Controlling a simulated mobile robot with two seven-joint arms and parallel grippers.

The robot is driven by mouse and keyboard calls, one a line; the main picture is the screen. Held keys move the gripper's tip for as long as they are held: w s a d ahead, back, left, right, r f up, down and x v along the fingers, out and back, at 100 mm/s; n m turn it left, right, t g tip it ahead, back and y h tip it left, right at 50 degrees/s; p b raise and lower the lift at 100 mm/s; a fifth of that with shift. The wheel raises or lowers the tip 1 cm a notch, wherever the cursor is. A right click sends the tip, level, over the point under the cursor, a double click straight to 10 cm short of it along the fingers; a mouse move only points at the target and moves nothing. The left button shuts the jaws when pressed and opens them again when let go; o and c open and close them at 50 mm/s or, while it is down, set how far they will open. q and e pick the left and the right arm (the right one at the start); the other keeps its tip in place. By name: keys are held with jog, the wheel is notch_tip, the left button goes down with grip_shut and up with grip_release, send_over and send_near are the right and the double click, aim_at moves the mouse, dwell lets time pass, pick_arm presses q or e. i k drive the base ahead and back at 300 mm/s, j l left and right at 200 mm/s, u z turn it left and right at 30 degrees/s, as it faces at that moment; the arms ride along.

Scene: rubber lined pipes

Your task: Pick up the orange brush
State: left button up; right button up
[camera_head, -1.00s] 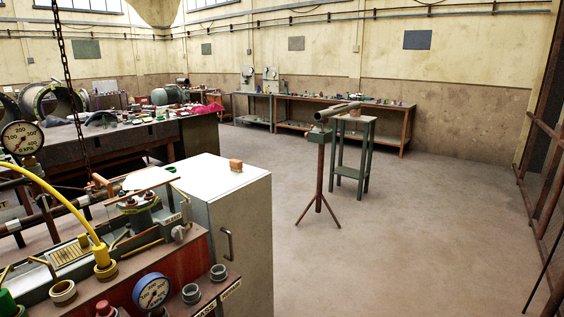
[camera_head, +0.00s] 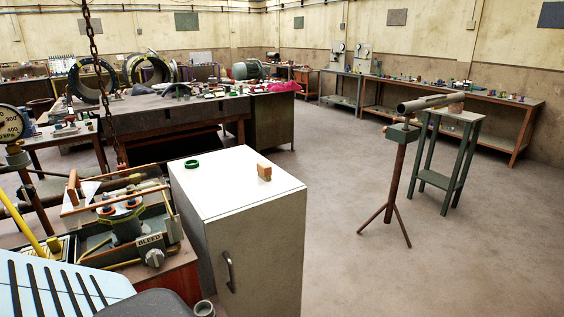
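No thing in the head view is clearly an orange brush. A small orange-brown block-like object (camera_head: 264,171) sits on the white top of a grey cabinet (camera_head: 222,186), near its far right side; it is too small to tell whether it is the brush. Neither of my grippers shows in the view.
A green ring (camera_head: 192,164) lies on the same cabinet top. A chain (camera_head: 95,60) hangs at the left above a cluttered test bench. A pipe stand (camera_head: 396,170) and a green stool (camera_head: 448,160) stand at the right. Open floor lies right of the cabinet.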

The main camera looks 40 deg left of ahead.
aim_at(264, 170)
jog(key=i+l+u, duration=0.15)
jog(key=i+u, duration=0.3)
jog(key=i+l+u, duration=0.3)
jog(key=i+u, duration=0.15)
jog(key=i+l+u, duration=0.65)
jog(key=u, duration=0.2)
